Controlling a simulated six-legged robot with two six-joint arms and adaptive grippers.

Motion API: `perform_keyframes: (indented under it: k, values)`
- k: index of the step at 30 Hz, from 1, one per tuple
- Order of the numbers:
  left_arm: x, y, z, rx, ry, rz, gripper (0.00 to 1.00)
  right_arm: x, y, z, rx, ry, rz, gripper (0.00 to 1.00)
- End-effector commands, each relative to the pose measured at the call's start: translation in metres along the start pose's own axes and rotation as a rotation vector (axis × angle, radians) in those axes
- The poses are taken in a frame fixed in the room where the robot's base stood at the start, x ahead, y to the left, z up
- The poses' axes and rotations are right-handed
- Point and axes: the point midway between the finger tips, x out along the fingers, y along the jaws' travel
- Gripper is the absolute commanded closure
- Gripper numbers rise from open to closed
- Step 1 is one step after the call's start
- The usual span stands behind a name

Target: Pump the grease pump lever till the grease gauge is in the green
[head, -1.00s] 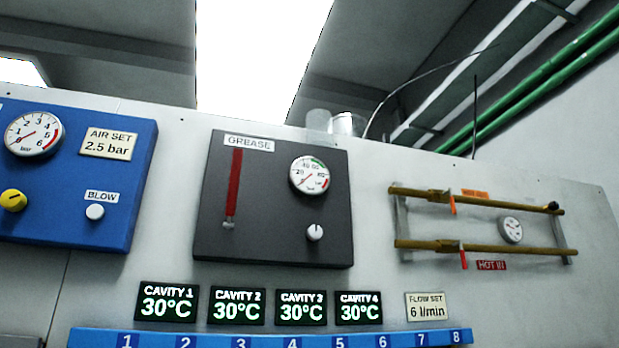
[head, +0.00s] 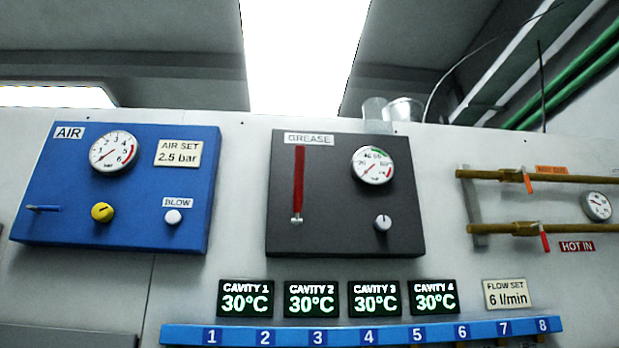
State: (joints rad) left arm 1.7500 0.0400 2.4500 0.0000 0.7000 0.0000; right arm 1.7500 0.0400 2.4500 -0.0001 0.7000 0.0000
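The grease panel (head: 340,220) is a dark grey board on the wall, labelled GREASE, right of the picture's middle. On it the pump lever (head: 299,185) is a red bar hanging upright, with a small metal pivot at its lower end. The round white grease gauge (head: 373,166) is at the panel's upper right, with a green band at the top and a red band at the right. Its needle appears to point to the lower left, outside the green. A white knob (head: 382,223) sits below the gauge. Neither of my grippers is in view.
A blue AIR panel (head: 185,225) with gauge and knobs is at left. Brass pipes (head: 500,175) with orange and red valve levers are at right, marked HOT IN. Cavity displays (head: 246,298) and a numbered blue rail (head: 390,334) run below. Clear cups (head: 404,111) stand behind the grease panel's top.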

Motion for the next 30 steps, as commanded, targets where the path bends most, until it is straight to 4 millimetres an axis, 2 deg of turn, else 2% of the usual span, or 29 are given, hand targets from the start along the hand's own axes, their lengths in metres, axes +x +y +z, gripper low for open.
perform_keyframes:
  k: [6, 30]
  values:
    - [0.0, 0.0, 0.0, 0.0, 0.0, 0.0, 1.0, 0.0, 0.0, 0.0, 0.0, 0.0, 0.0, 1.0]
    - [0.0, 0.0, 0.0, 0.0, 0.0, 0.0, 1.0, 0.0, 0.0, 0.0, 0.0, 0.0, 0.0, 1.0]
